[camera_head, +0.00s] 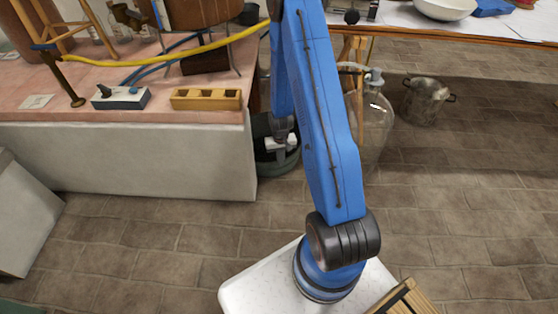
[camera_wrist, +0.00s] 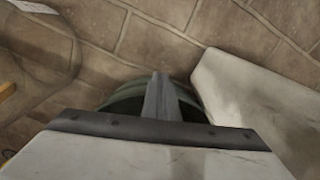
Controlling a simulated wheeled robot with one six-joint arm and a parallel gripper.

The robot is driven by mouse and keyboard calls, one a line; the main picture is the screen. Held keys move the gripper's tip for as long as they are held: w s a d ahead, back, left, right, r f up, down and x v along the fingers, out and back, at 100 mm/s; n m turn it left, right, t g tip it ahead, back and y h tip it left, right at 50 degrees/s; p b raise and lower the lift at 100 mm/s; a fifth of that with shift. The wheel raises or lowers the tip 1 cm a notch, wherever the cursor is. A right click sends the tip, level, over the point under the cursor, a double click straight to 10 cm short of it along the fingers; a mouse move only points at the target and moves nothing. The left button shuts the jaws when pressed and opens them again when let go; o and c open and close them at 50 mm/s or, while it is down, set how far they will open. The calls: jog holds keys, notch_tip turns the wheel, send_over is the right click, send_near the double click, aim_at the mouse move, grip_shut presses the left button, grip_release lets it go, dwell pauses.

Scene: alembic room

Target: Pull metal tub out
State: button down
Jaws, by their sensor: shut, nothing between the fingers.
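A dark round tub with a greenish rim (camera_head: 291,164) stands on the floor between the end of the counter and a glass jar. My blue arm hides part of it. My gripper (camera_head: 282,145) is at the tub, pointing down, with its fingers together and empty. In the wrist view the closed fingers (camera_wrist: 159,95) lie across the tub's opening, and the curved rim (camera_wrist: 122,92) shows on both sides of them. I cannot tell whether the fingers touch the tub. A grey metal pot with side handles (camera_head: 425,101) stands on the floor farther right.
The counter's pale wall (camera_head: 130,160) is close on the tub's left in the head view, and on its right in the wrist view (camera_wrist: 250,95). The large glass jar (camera_head: 372,115) is close on the other side. The tiled floor in front is clear.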

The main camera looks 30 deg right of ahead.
aim_at(266, 164)
jog(key=w+d+f, duration=0.1)
jog(key=w+f, duration=0.3)
jog(key=f, duration=0.3)
jog(key=shift+d+f, duration=0.2)
dwell(0.4)
jog(key=w, duration=0.1)
jog(key=w+d, duration=0.1)
jog(key=w, duration=0.2)
jog(key=shift+w+d, duration=0.2)
jog(key=shift+d, duration=0.05)
